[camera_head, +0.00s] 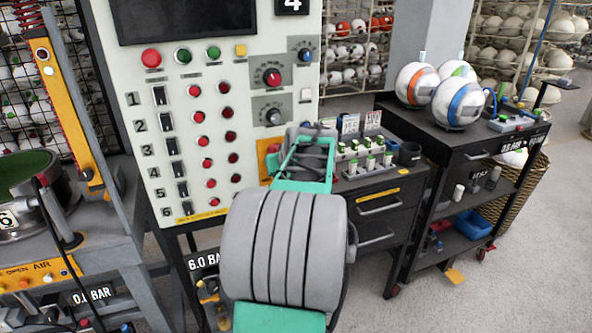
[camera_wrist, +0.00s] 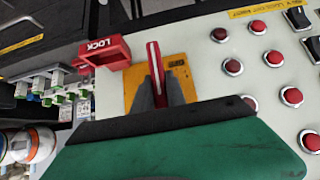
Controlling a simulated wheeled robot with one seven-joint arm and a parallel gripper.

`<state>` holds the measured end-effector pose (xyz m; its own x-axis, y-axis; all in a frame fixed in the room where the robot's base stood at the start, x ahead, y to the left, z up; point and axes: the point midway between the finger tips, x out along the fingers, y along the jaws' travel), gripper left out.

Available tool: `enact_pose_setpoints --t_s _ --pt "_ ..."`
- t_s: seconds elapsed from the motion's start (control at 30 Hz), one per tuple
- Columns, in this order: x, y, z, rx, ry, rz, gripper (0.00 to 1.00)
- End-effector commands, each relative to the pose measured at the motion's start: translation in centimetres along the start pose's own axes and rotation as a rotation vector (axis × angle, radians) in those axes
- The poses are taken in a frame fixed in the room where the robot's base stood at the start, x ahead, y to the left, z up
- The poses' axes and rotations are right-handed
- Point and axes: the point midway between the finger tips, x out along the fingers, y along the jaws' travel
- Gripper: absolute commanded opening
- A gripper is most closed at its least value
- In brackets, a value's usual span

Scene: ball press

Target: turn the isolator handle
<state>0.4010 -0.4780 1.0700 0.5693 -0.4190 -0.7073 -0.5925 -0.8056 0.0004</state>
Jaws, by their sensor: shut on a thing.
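The isolator handle (camera_wrist: 156,62) is a red bar with a white line, standing upright in the wrist view on a yellow plate (camera_wrist: 133,80). My gripper (camera_wrist: 158,94) has its two dark grey fingers on either side of the handle and is shut on it. The fingers hide the handle's lower part. A red bracket marked LOCK (camera_wrist: 104,53) sits just left of the plate, apart from the fingers. In the head view, my arm hides the handle and my gripper, and only an edge of the yellow plate (camera_head: 263,152) shows on the panel.
The pale control panel (camera_head: 143,106) carries red buttons (camera_head: 207,163), black switches and knobs. A dark cabinet (camera_head: 385,205) with small green-and-white parts stands close to its right. A cart (camera_head: 470,145) holding several balls is farther right. Open floor (camera_head: 540,260) shows at lower right.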

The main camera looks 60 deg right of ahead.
Motion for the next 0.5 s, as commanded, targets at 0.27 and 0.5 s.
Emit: enact_pose_setpoints --t_s 0.27,0.5 --pt "0.17 -0.8 -0.06 0.004 -0.001 -0.021 0.0" --pt "0.17 -0.8 -0.06 0.004 -0.001 -0.022 0.18"
